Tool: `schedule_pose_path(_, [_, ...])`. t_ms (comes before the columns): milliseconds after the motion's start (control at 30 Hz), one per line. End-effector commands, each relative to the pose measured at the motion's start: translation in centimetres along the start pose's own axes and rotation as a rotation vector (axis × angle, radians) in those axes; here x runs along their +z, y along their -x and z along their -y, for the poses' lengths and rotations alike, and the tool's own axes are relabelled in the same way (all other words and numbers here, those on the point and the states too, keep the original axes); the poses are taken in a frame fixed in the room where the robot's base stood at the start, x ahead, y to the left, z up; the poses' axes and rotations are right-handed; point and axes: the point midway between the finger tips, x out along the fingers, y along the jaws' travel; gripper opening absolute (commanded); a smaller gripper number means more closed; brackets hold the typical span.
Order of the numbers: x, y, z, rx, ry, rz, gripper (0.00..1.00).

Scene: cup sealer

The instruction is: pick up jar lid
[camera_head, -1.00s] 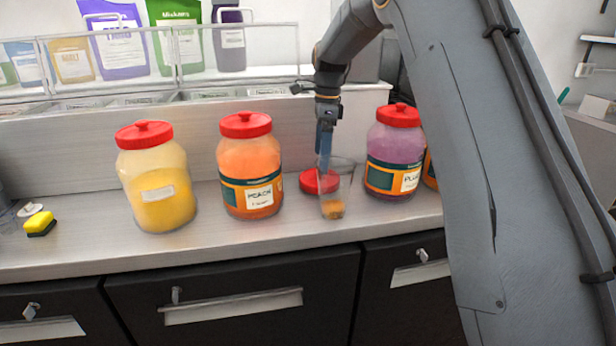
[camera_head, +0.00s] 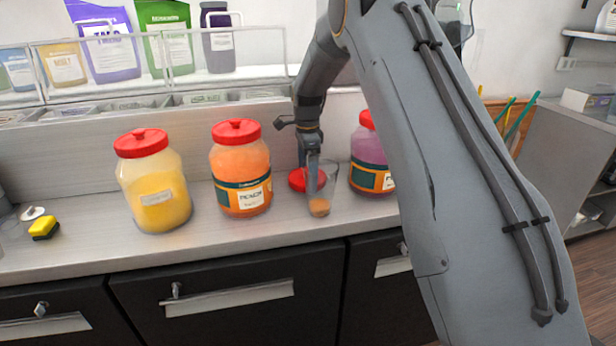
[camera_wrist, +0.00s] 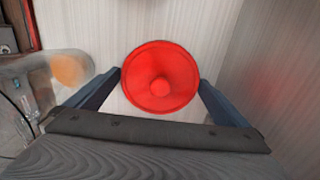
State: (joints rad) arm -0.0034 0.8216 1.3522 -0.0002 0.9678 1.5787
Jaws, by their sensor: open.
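My gripper (camera_head: 312,186) points down at the lid and is open. In the wrist view the fingers of my gripper (camera_wrist: 160,88) are on either side of the lid. Whether they touch its rim I cannot tell. The head view shows the lid partly hidden behind my gripper and a clear cup.
The clear cup (camera_head: 322,195) with orange contents stands just in front of the lid. An orange jar (camera_head: 240,170) and a yellow jar (camera_head: 153,185) stand left, a purple jar (camera_head: 370,165) right. The steel backsplash (camera_head: 80,155) is close behind.

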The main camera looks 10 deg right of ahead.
Motion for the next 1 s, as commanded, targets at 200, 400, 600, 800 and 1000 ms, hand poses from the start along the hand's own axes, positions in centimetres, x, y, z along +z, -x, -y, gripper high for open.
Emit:
schedule_pose_path(200, [0.0, -0.6, 0.0, 0.000, 0.000, 0.000, 1.00])
schedule_pose_path(400, [0.0, -0.6, 0.0, 0.000, 0.000, 0.000, 0.85])
schedule_pose_path(600, [0.0, -0.6, 0.0, 0.000, -0.001, 0.000, 0.70])
schedule_pose_path(800, [0.0, -0.4, 0.0, -0.001, -0.001, 0.000, 0.70])
schedule_pose_path(1000, [0.0, 1.1, 0.1, -0.003, 0.000, 0.000, 0.70])
